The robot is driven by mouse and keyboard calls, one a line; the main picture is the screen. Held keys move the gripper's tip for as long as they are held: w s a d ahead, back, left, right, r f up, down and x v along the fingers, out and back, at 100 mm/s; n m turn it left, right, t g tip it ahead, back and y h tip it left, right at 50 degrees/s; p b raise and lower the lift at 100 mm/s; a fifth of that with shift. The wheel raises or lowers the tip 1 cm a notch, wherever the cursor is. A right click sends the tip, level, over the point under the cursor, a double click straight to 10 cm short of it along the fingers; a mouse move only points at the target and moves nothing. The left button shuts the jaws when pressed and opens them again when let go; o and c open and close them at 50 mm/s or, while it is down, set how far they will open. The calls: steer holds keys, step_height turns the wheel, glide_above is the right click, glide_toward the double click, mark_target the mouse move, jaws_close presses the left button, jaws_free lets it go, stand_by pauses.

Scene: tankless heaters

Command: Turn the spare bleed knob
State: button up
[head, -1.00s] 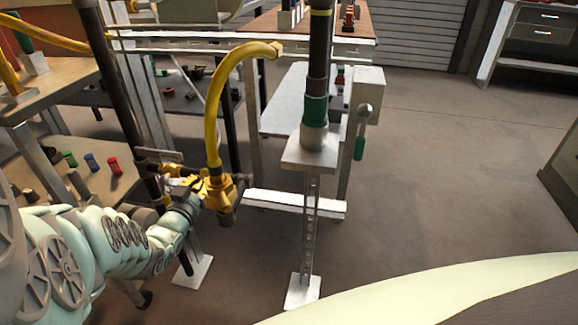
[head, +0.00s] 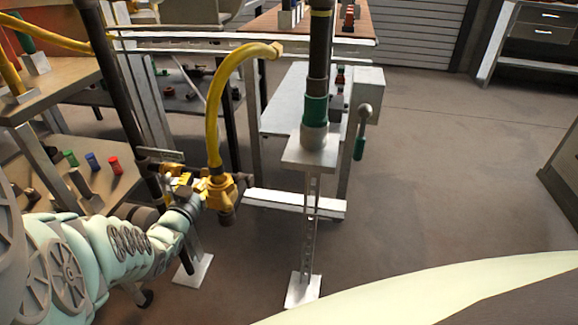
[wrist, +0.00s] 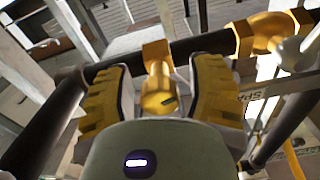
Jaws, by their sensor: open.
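In the wrist view a yellow knob-like part (wrist: 158,92) with a block-shaped end sits between the two yellow-padded fingers of my gripper (wrist: 157,76). The fingers are apart, one on each side of it, and I cannot tell whether either touches it. A grey plate (wrist: 262,100) with partly readable letters like "SPA" is just right of the fingers. In the head view my gripper (head: 183,181) is beside a yellow fitting (head: 218,190) under a curved yellow hose. The knob cannot be picked out clearly there. The plate (head: 160,154) shows behind my gripper.
A dark pipe (head: 118,100) rises left of my gripper. A post with a green collar (head: 315,108) and a green-handled lever (head: 360,145) stand to the right. A shelf with coloured caps (head: 90,160) is at left. The floor (head: 450,150) at right is clear.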

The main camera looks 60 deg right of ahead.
steer(key=shift+a+f, duration=0.1)
steer(key=shift+a, duration=0.1)
steer(key=shift+a, duration=0.2)
steer(key=shift+s+a+f, duration=0.15)
steer(key=shift+a, duration=0.4)
steer(key=shift+s+a+r, duration=0.2)
steer(key=shift+s+a, duration=0.1)
steer(key=shift+a, duration=0.25)
steer(key=shift+s+a+f, duration=0.1)
steer(key=shift+s+a, duration=0.15)
glide_toward(197, 192)
steer(key=shift+w+d, duration=0.15)
steer(key=shift+d, duration=0.2)
